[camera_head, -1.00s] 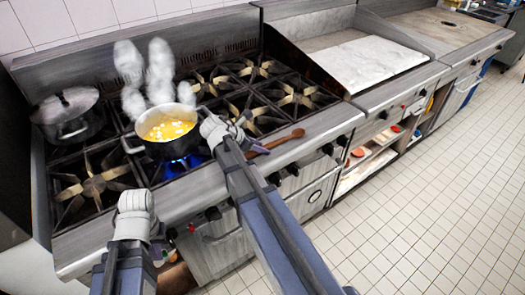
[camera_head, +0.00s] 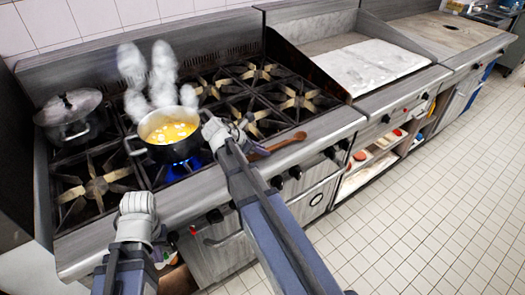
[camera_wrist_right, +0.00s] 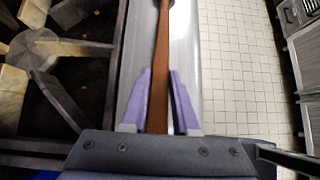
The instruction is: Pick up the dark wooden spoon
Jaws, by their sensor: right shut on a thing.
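The brown wooden spoon (camera_head: 278,146) lies along the stove's front ledge, its bowl end to the right, in the head view. I cannot tell whether the spoon is clear of the ledge. My left gripper (camera_head: 137,204) is in front of the stove at the lower left, away from the spoon; its fingers are not clear.
A steaming pot of yellow soup (camera_head: 170,133) sits over a blue flame just left of my right gripper. A lidded pot (camera_head: 72,116) stands at the back left. Burner grates (camera_head: 289,98) lie behind the spoon. A griddle (camera_head: 372,66) is to the right.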

